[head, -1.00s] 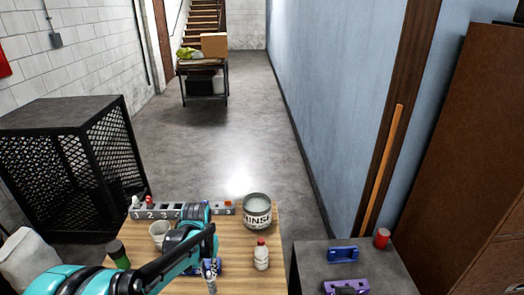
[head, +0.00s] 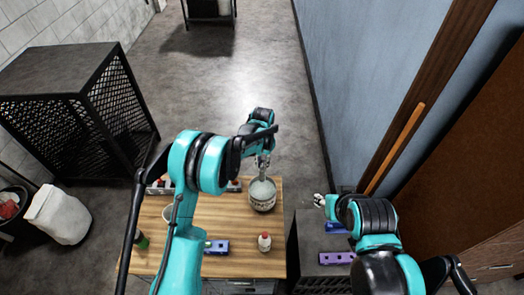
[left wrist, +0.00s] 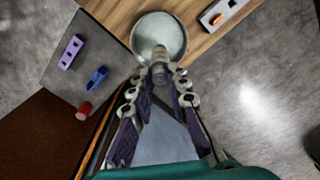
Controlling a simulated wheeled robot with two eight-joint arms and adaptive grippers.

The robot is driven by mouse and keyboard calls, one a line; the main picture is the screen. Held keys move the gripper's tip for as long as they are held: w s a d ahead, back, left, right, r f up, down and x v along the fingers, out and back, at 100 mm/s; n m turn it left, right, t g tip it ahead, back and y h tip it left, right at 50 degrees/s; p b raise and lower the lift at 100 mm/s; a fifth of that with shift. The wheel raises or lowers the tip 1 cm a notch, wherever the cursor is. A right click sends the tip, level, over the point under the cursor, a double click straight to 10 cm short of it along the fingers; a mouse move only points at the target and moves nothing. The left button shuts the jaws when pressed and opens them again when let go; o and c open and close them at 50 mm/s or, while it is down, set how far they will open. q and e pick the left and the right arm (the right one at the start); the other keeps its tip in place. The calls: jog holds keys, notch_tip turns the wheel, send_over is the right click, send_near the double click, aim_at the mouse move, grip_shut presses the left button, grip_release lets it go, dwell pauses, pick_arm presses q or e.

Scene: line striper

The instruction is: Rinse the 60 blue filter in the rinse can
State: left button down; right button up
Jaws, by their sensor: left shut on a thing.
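The rinse can (head: 262,204) is a grey round can with dark lettering near the right edge of the wooden table. It also shows in the left wrist view (left wrist: 174,24), its round mouth pale inside. My left gripper (head: 263,160) is above the can, shut on a small greyish cylindrical filter (left wrist: 159,55). The filter points down over the can's mouth; I cannot tell how deep it reaches, and no blue shows on it. My right gripper (head: 320,200) is over the dark cabinet's left edge, small, its jaws unclear.
A red-capped white bottle (head: 264,243) and a blue block (head: 217,247) stand on the table. A numbered rack (head: 158,188) is partly hidden behind my left arm. The dark cabinet (head: 305,245) holds a purple block (head: 337,258) and a blue block (left wrist: 96,78).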

aim_at(262, 171)
pick_arm(q)
jog(key=shift+s+f, duration=0.15)
jog(key=shift+f, duration=0.25)
jog(key=shift+f+b, duration=0.45)
jog(key=shift+f, duration=0.2)
notch_tip(262, 171, down, 4)
jog(key=shift+r+b, duration=0.2)
jog(key=shift+b, duration=0.5)
notch_tip(262, 171, down, 9)
jog(key=b, duration=0.8)
jog(key=shift+b, duration=0.35)
jog(key=shift+r, duration=0.15)
